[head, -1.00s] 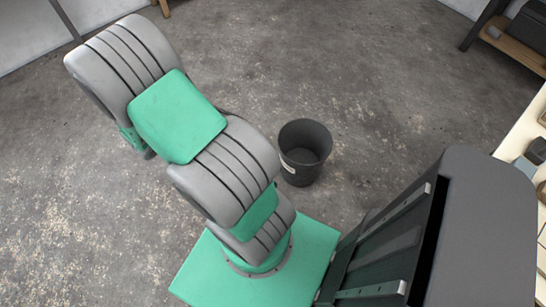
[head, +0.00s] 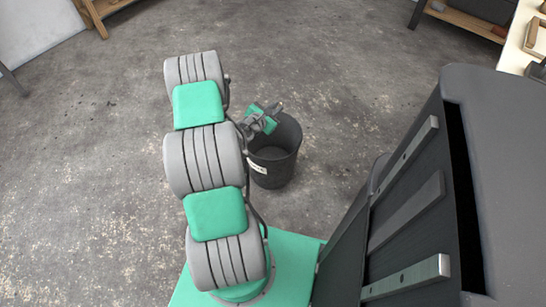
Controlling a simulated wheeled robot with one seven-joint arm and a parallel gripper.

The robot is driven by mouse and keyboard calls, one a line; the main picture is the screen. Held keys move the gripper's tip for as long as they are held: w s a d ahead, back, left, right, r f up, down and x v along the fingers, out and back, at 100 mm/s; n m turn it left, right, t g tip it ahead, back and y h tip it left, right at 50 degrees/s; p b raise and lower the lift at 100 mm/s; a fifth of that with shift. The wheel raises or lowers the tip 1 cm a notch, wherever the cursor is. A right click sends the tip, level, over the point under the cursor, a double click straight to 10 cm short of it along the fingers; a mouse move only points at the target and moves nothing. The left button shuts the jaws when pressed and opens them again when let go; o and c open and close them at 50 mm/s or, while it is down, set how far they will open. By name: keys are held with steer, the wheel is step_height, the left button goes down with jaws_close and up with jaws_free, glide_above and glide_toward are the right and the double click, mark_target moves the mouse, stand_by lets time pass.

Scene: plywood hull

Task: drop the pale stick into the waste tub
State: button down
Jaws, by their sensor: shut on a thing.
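The waste tub (head: 274,165) is a dark grey, round, open-topped bin with a small pale label, standing upright on the floor right of my arm. My gripper (head: 268,115) is at the tub's far left rim, above its opening as seen from here. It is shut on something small. I cannot make out the pale stick itself; the gripper and its small size in view hide it. The tub's inside looks dark, with nothing distinct in it.
Bare concrete floor (head: 330,70) with pale debris surrounds the tub. A wooden-shelved bench (head: 465,20) stands at the top right, and a pale worktop (head: 525,40) with small items is at the right edge. Another low wooden piece (head: 105,10) is at top left.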

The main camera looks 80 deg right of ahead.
step_height(320, 180, down, 6)
steer(key=b, duration=0.5)
steer(key=shift+r, duration=0.1)
steer(key=c, duration=1.4)
jaws_free()
steer(key=p+v, duration=0.2)
steer(key=v, duration=0.6)
steer(key=shift+d, duration=0.1)
